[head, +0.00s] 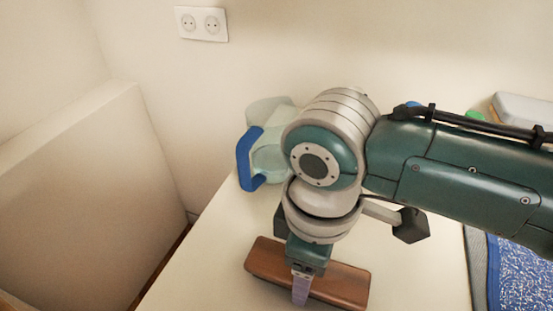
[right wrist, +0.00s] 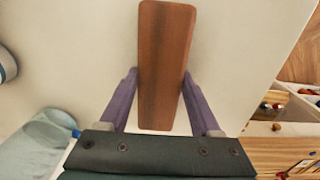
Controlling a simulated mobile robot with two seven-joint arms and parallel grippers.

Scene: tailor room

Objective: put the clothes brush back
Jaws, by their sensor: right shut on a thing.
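The clothes brush (head: 335,283) shows as a long brown wooden back with rounded corners, low in the head view. It also shows in the right wrist view (right wrist: 165,50), running up the middle. Its bristles are hidden from both cameras. My right gripper (head: 300,288) points down at the brush, with its purple fingers across the brush's width. In the right wrist view the fingers (right wrist: 160,76) touch both long sides, shut on it. The brush is at or just above the white tabletop; I cannot tell which. My left gripper is in neither view.
A translucent container with a blue handle (head: 250,160) stands on the white table (head: 210,260) near the wall. Blue speckled fabric (head: 525,275) lies at the right. A pale panel (head: 95,200) stands left of the table. The tabletop around the brush is clear.

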